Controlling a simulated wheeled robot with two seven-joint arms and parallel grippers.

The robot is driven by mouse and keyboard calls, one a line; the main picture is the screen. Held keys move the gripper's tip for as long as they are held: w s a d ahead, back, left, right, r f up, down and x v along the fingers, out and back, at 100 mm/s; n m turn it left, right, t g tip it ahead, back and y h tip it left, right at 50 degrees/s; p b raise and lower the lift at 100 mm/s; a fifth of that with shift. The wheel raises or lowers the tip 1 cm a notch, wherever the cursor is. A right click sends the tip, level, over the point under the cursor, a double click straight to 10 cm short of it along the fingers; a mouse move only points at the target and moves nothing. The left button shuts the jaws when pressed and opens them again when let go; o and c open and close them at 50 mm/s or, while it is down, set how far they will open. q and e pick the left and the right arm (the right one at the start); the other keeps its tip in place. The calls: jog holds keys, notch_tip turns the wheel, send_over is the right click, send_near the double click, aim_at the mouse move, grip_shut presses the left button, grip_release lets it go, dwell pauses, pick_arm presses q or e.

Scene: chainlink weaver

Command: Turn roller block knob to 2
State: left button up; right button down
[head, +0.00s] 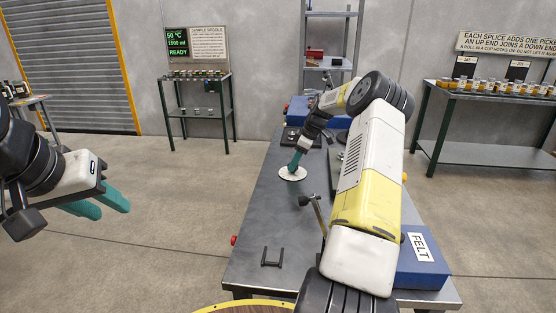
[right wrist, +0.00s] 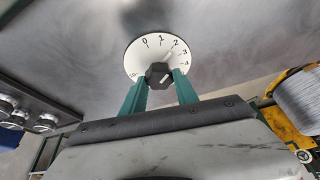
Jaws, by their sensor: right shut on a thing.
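The roller block knob is a dark faceted knob (right wrist: 158,72) on a round white numbered dial (right wrist: 137,55). The dial also lies on the grey bench in the head view (head: 291,175). In the right wrist view, 0, 1, 2, 3 and 4 run along its far and right side. My right gripper (right wrist: 160,88) is shut on the knob, one teal finger on each side; it also shows over the dial in the head view (head: 295,163). My left gripper (head: 106,203) is open and empty, left of the bench.
A blue box marked FELT (head: 424,262) sits at the bench's near right. Silver round parts (right wrist: 15,112) lie left of the dial in the wrist view.

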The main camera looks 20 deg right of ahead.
jog(key=shift+s+f, duration=0.1)
jog(key=c, duration=0.9)
grip_release()
jog(key=shift+c, duration=0.2)
jog(key=v, duration=0.8)
jog(key=shift+a, duration=0.1)
